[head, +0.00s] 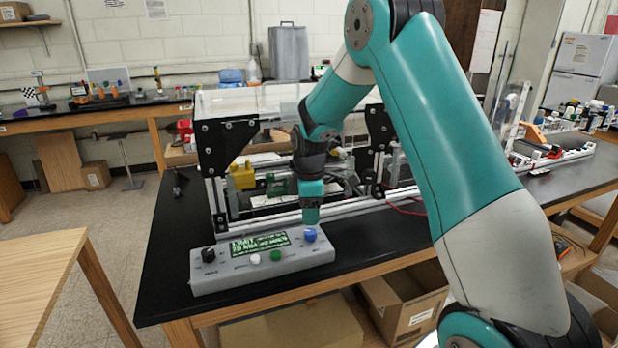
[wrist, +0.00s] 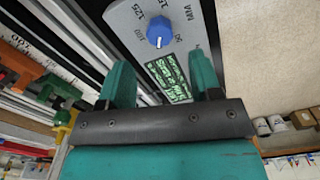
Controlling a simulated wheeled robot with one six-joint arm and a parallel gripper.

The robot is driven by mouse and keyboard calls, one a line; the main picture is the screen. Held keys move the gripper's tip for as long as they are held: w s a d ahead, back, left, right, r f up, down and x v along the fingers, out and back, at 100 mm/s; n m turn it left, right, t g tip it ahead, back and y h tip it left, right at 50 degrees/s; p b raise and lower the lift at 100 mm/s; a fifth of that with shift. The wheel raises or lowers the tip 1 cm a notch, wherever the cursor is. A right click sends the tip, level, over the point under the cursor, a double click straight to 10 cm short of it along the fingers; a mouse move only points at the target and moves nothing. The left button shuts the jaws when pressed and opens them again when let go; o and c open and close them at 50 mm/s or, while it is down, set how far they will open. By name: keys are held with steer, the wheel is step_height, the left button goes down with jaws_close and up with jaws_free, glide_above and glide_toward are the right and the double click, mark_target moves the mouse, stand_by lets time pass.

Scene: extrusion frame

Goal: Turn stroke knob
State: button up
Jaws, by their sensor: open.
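The grey control box (head: 262,262) sits at the front edge of the black table. The blue knob (head: 310,235) is at its right end, beside the green-lit display (head: 259,244). In the wrist view the blue knob (wrist: 159,32) has a white pointer line and a dial marked in MM around it, with 100, 125 and 50 readable. My gripper (head: 311,218) points down just above the blue knob. In the wrist view my gripper (wrist: 160,68) is open and empty, its two teal fingers apart, with the knob beyond the tips and between their lines.
A black knob (head: 208,255), a white button (head: 255,260) and a green button (head: 276,256) are on the same box. The extrusion frame (head: 215,190) with a clear cover stands close behind it. Bare black tabletop (head: 165,275) lies to the left.

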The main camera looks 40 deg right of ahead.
mark_target(309, 230)
step_height(309, 230, up, 12)
steer(key=b, duration=0.1)
steer(key=shift+f, duration=0.25)
steer(key=s+a+r+m+y, duration=0.2)
steer(key=s+a+r, duration=0.1)
steer(key=s+a, duration=1.15)
steer(key=s+a+m+y, duration=0.1)
steer(key=s+a, duration=0.3)
steer(key=s, duration=0.3)
steer(key=s+a+f+m+y, duration=0.1)
steer(key=s+a, duration=0.4)
steer(key=s, duration=0.2)
steer(key=shift+a+f+m, duration=0.25)
steer(key=shift+a+m, duration=0.05)
steer(key=shift+m, duration=0.1)
